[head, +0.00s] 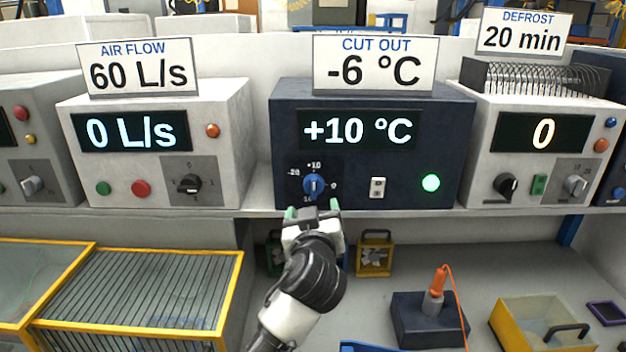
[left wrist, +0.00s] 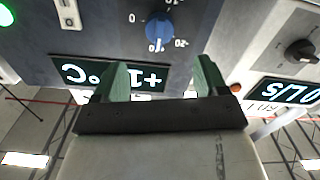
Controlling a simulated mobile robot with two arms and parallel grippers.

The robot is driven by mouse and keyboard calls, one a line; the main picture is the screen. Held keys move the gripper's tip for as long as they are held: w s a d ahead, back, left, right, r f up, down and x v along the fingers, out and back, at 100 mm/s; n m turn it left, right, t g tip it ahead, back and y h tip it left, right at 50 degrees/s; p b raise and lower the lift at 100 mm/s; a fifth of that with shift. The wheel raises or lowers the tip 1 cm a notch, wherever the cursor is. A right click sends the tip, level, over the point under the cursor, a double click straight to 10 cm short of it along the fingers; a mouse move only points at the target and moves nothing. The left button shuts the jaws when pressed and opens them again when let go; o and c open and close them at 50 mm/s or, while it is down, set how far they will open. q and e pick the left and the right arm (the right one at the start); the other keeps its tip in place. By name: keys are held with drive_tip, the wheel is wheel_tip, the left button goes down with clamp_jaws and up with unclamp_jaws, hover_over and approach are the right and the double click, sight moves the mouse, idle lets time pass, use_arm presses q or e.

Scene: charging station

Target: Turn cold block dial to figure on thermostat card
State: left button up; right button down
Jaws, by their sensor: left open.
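The dark blue control box (head: 455,140) stands mid-shelf, its display (head: 357,130) reading +10 °C. The card (head: 376,66) on top reads CUT OUT -6 °C. Its blue dial (head: 314,185) sits low on the left of the face, with its white mark upward near +10. The dial shows upside down in the left wrist view (left wrist: 159,27). My left gripper (head: 313,211) is just below and in front of the dial. My right gripper is out of view.
A white rocker switch (head: 378,187) and lit green button (head: 431,183) sit right of the dial. Light boxes flank it: AIR FLOW (head: 225,130) left, DEFROST (head: 475,150) right. The shelf edge (head: 400,213) runs close beneath. Yellow-framed racks (head: 240,280) stand lower left.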

sight(314, 189)
use_arm(q)
drive_tip(key=w, duration=0.1)
drive_tip(key=w+p, duration=0.1)
drive_tip(key=w, duration=0.1)
drive_tip(key=w+p, duration=0.1)
drive_tip(key=w, duration=0.1)
drive_tip(key=shift+w+r, duration=0.1)
drive_tip(key=shift+r, duration=0.2)
drive_tip(key=w, duration=0.3)
drive_tip(key=shift+p, duration=0.4)
drive_tip(key=shift+w, duration=0.25)
drive_tip(key=shift+w+f, duration=0.1)
drive_tip(key=shift+w, duration=0.25)
drive_tip(key=c, duration=0.9)
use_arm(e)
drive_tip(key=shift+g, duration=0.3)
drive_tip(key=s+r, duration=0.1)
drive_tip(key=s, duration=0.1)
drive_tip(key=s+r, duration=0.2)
